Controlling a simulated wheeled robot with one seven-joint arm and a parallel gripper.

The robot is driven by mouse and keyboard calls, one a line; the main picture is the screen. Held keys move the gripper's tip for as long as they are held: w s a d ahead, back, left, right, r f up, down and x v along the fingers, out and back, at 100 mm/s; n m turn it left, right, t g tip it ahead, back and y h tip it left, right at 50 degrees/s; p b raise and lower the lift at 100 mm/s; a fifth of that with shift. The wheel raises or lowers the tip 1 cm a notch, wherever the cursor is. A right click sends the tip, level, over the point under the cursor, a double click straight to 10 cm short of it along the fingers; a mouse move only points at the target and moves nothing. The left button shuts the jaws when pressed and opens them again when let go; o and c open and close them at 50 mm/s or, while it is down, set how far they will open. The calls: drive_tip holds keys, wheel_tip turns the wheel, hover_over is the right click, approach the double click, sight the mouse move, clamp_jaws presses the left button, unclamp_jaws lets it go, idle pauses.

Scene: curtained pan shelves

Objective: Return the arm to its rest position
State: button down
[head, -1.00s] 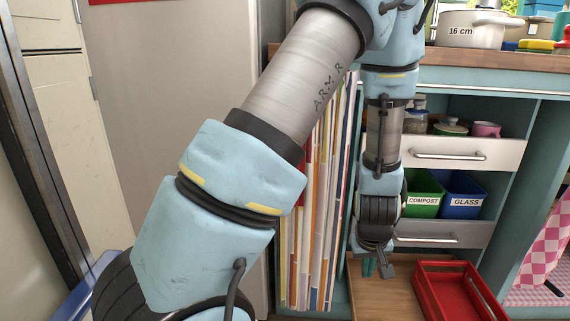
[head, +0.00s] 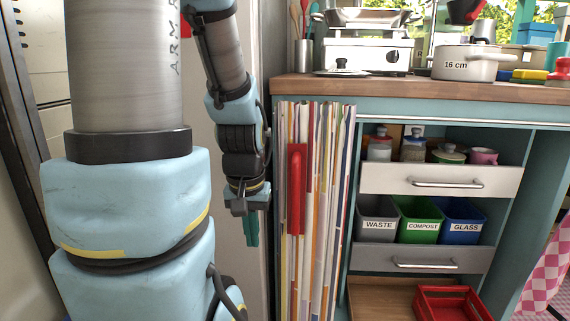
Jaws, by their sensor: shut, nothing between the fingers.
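My gripper (head: 251,228) hangs at the end of my blue and grey arm, left of the striped curtain (head: 318,215). It points down, with teal fingers close together and nothing held between them. It appears in front of the pale grey panel and does not visibly touch the curtain. My larger arm link fills the left of the view. No object is in my grasp.
A red handle (head: 296,190) stands out at the curtain. Two drawers, the upper (head: 440,181) and the lower (head: 425,259), sit right of it. A white pot (head: 465,64) and a stove (head: 360,50) stand on the counter. A red tray (head: 450,303) lies low right.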

wheel_tip(320, 180, up, 29)
drive_tip(key=p, duration=2.7)
drive_tip(key=shift+f, duration=0.2)
